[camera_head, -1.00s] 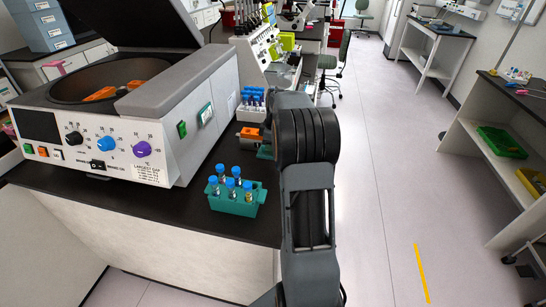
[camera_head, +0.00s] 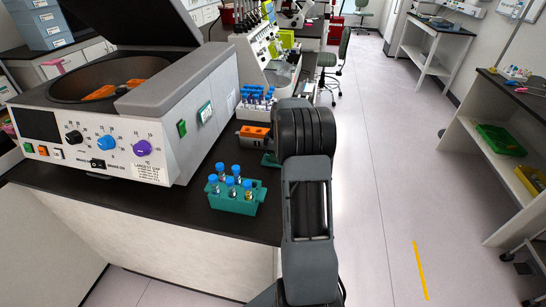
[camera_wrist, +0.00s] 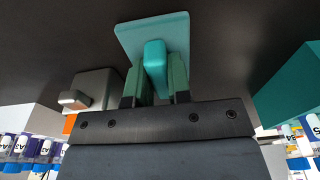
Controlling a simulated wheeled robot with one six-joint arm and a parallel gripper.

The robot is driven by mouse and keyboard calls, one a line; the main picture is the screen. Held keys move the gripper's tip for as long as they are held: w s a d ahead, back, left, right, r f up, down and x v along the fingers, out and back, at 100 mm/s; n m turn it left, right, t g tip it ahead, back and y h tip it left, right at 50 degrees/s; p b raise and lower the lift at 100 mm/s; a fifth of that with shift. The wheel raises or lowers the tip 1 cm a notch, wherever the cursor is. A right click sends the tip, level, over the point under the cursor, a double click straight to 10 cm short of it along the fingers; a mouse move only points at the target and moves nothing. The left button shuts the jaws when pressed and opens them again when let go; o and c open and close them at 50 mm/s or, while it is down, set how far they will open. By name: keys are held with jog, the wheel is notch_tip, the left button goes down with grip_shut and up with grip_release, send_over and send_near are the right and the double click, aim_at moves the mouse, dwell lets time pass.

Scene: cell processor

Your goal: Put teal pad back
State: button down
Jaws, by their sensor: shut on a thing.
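The teal pad (camera_wrist: 178,33) is a flat, light teal plate with a raised grip block (camera_wrist: 155,65) in the wrist view. My gripper (camera_wrist: 156,82) has its two green fingers shut on that grip block. The pad lies just beyond the fingertips, against the black bench top; I cannot tell whether it touches the bench. In the head view my own arm hides the gripper and most of what it holds. A small patch of teal green (camera_head: 270,160) shows left of my arm, and I cannot tell what it belongs to.
A teal rack (camera_head: 230,201) with several blue-capped tubes stands near the bench's front edge. A grey block with an orange top (camera_head: 254,137) and a white tube rack (camera_head: 256,106) stand behind it. A large centrifuge (camera_head: 120,130) fills the left.

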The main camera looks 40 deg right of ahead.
jog(key=c, duration=1.1)
grip_release()
jog(key=shift+f, duration=0.1)
jog(key=shift+o, duration=0.2)
